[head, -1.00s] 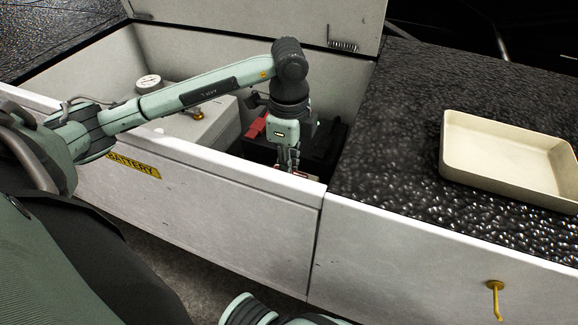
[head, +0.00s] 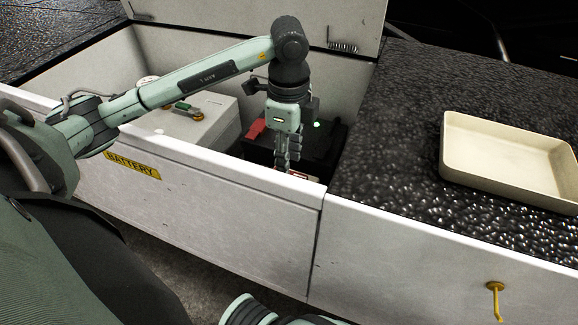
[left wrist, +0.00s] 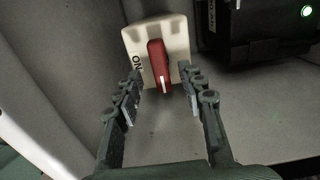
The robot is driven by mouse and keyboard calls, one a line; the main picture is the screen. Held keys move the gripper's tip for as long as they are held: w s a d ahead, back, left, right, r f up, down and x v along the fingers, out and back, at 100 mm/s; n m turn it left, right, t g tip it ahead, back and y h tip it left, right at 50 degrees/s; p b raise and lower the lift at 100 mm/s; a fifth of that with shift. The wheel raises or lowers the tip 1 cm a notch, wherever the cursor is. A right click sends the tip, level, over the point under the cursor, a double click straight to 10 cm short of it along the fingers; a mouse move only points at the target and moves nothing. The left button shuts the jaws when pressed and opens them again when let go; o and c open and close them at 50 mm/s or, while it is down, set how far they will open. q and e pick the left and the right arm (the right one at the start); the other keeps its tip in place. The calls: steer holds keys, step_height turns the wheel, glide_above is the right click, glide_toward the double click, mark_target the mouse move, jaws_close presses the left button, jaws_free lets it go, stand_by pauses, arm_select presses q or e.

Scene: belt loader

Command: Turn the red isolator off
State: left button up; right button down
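The red isolator is a red handle (left wrist: 158,66) with a white mark, on a cream plate (left wrist: 178,30) lettered "ON" beside it. In the left wrist view the white mark is at the handle's near end. In the head view only a small part of the isolator (head: 299,175) shows behind the front wall. My left gripper (left wrist: 165,95) points down into the battery bay. Its fingers are apart, one on each side of the handle's near end, with visible gaps. It also shows in the head view (head: 281,167).
The bay's front wall (head: 220,168) bears a yellow BATTERY label (head: 132,165). Inside are a grey box (head: 212,119), a black unit (head: 325,140) with a green light and a red part (head: 256,129). A beige tray (head: 500,183) lies on the dark top at right.

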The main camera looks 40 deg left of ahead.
arm_select(q)
step_height(320, 180, up, 9)
steer(key=shift+f, duration=0.1)
stand_by(0.7)
